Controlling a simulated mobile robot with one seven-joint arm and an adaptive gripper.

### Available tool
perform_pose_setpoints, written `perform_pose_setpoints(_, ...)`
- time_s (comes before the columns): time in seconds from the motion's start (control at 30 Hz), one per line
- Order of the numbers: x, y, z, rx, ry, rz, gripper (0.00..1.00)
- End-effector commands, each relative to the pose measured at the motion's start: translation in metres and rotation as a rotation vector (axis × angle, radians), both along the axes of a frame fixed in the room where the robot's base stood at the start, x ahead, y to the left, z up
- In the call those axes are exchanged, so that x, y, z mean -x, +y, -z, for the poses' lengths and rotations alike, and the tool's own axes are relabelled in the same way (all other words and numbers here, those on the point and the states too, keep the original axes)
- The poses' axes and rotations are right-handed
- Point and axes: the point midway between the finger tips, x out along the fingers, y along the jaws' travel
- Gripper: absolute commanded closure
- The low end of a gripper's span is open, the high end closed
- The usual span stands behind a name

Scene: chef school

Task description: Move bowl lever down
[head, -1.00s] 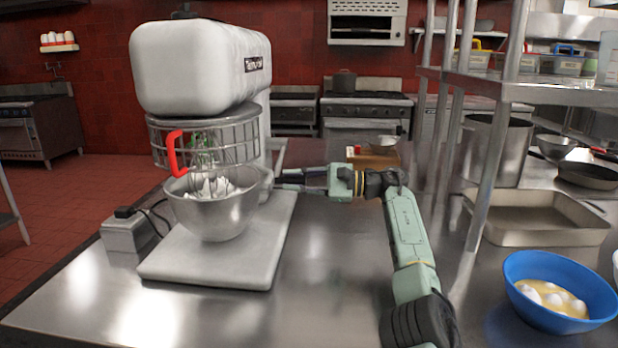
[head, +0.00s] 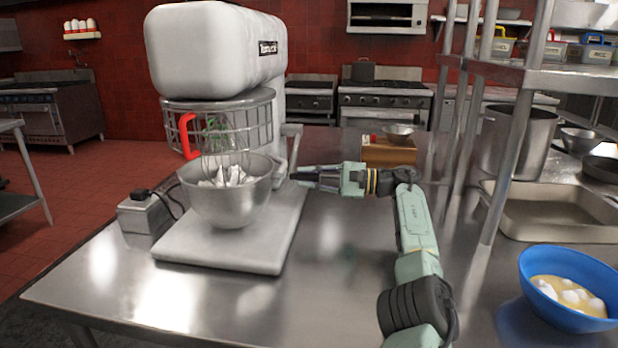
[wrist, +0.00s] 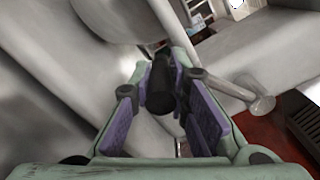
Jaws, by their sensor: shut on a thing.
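The white stand mixer (head: 215,55) stands on the steel table with its metal bowl (head: 228,200) under a wire whisk (head: 222,148) and a round guard. White matter lies in the bowl. The grey bowl lever (wrist: 260,104) shows right of my fingers in the wrist view. My gripper (wrist: 165,75) is shut on a black knob (wrist: 159,98), which seems to be the lever's handle. In the head view my gripper (head: 302,177) is at the mixer's right side, beside the bowl. Its fingertips and the knob are hard to make out there.
A wooden box (head: 388,153) with a small bowl on it stands behind my arm. A steel shelf (head: 510,72), a tray (head: 550,215) and a blue bowl (head: 568,290) with eggs are on the right. A power box (head: 146,214) sits left of the mixer. The table's front middle is clear.

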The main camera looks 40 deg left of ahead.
Motion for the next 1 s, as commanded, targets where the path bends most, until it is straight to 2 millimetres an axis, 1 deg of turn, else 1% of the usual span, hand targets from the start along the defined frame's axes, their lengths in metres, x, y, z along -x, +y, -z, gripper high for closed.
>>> perform_pose_setpoints(0.03,0.0,0.0,0.005,0.01,0.001,-0.002,1.0)
perform_pose_setpoints(0.13,0.0,0.0,0.006,0.01,0.001,-0.002,1.0)
perform_pose_setpoints(0.17,0.0,0.0,0.006,0.01,0.001,-0.002,0.84)
perform_pose_setpoints(0.47,0.0,0.0,0.003,0.006,0.0,0.001,0.64)
perform_pose_setpoints(0.83,0.0,0.0,-0.001,0.002,-0.001,0.0,0.64)
perform_pose_setpoints(0.93,0.002,-0.002,-0.008,0.001,-0.002,-0.001,0.64)
perform_pose_setpoints(1.0,0.003,-0.005,-0.018,0.002,-0.001,0.001,0.64)
